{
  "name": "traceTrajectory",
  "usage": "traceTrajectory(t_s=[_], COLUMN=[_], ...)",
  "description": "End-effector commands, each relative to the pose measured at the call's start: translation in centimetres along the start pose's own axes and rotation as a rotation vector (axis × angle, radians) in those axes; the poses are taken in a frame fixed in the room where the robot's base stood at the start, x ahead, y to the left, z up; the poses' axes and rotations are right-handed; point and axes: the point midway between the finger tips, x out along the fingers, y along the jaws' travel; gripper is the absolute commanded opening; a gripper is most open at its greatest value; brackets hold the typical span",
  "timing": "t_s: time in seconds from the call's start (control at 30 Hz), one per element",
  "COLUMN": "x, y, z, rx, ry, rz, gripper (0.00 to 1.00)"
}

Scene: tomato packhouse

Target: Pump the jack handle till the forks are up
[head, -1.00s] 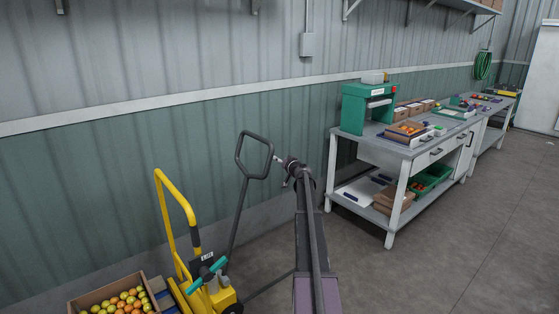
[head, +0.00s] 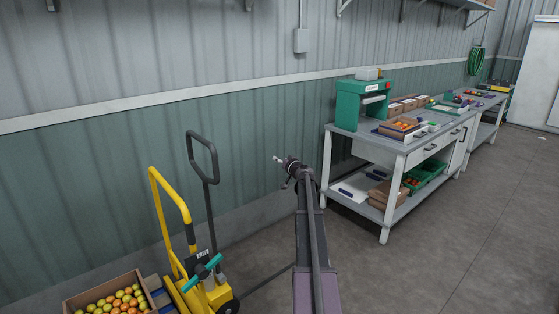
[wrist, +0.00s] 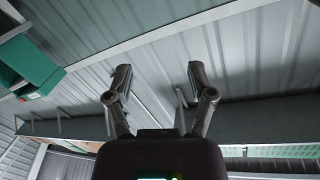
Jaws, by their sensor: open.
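The jack handle (head: 209,211) is a dark bar with a closed loop grip on top, standing nearly upright at the left of the head view. It rises from the yellow jack (head: 207,295), which has a tall yellow hoop frame (head: 156,208) and a teal lever (head: 202,268). My gripper (head: 278,159) is to the right of the loop, apart from it, at about the loop's height in the picture. In the wrist view my gripper (wrist: 158,76) has its two fingers spread with nothing between them; the handle is not in that view. The forks' height cannot be told.
A crate of tomatoes (head: 138,279) sits beside the jack at lower left. A workbench (head: 346,133) with a green machine (head: 362,104) and boxes stands at right. The corrugated wall (head: 120,190) runs behind the jack. Floor (head: 440,250) at right is clear.

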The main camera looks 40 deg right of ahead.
Motion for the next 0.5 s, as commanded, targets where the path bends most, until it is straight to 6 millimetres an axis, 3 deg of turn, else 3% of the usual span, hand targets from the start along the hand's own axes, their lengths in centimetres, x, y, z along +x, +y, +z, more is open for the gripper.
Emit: traceTrajectory(t_s=[0.5], x=[-2.7], y=[0.0], z=[0.0], rx=[0.000], ry=[0.000], rz=[0.000], gripper=[0.71])
